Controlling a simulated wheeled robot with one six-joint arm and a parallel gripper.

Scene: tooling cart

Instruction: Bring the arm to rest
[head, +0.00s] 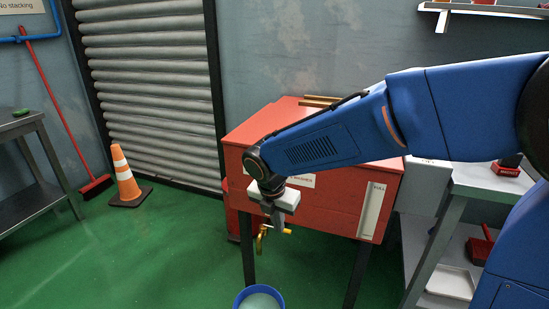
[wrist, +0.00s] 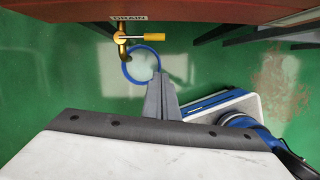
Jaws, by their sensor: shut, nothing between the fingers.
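My arm reaches from the right of the head view across the front of a red cabinet (head: 330,205). My gripper (head: 278,226) hangs pointing down in front of it, with fingers shut and nothing between them. In the wrist view my gripper (wrist: 161,82) shows its grey fingers together. A brass drain valve with a yellow handle (wrist: 140,38) sits under the "DRAIN" label, just beyond the fingertips. The handle (head: 287,231) shows beside my gripper in the head view. I cannot tell whether they touch.
A blue-rimmed bucket (head: 258,291) stands on the green floor below the valve; its rim also shows in the wrist view (wrist: 129,72). A grey shelf bench (head: 460,185) stands at right. An orange cone (head: 124,178), a red broom (head: 61,110) and a dark table (head: 28,125) are at left.

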